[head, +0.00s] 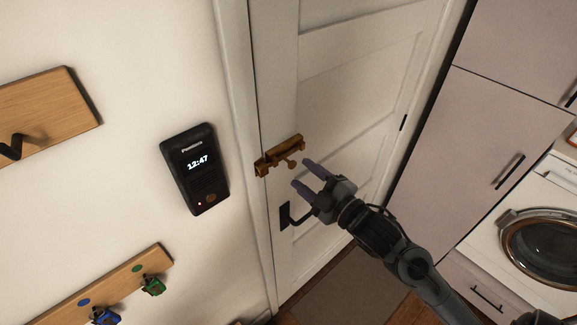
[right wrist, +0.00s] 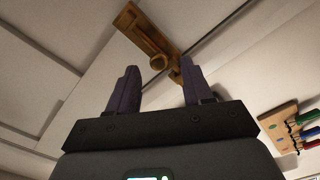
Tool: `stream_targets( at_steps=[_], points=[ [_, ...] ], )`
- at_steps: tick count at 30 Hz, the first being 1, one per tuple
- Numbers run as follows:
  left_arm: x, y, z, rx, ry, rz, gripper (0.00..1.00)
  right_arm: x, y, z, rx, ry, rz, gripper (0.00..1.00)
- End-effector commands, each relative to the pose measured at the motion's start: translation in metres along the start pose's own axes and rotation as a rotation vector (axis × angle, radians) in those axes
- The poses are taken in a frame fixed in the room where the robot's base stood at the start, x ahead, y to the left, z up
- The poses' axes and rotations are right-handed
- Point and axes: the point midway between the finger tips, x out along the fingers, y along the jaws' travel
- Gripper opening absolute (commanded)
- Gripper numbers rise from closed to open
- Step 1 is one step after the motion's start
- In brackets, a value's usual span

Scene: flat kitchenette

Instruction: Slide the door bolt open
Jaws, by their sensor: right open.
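The brass door bolt (head: 281,154) is mounted on the white door (head: 345,85) at its left edge, reaching to the door frame. A small knob (head: 291,163) sticks out below its right part. My right gripper (head: 299,172) is open and empty, its two purple fingers pointing at the bolt from the lower right, close to the knob. In the right wrist view the bolt (right wrist: 148,35) lies beyond the fingertips (right wrist: 160,72), and its knob (right wrist: 158,62) appears between them. I cannot tell whether a finger touches it. My left gripper is not in view.
A black door handle (head: 286,215) sits below the bolt, partly behind my right gripper. A black intercom (head: 195,168) is on the wall to the left. A wooden key rack (head: 120,280) hangs lower left. Cabinets (head: 500,110) and a washing machine (head: 530,230) stand at right.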

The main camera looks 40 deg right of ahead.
Motion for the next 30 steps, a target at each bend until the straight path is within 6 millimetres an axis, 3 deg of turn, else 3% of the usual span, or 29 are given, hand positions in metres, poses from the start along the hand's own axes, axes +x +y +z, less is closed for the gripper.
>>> stream_targets(
  at_steps=[6,12,27,30],
  points=[
    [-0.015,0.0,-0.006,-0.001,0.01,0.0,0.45,0.035,0.005,-0.003,0.002,0.001,0.003,0.5],
    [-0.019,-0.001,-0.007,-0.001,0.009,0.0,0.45,0.057,0.004,-0.003,0.002,0.001,0.003,0.5],
    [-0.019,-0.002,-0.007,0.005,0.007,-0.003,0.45,0.068,0.003,-0.002,0.0,0.001,0.002,0.5],
    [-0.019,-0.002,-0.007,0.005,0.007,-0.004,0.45,0.068,0.003,-0.002,0.0,0.001,0.002,0.35]
  ],
)
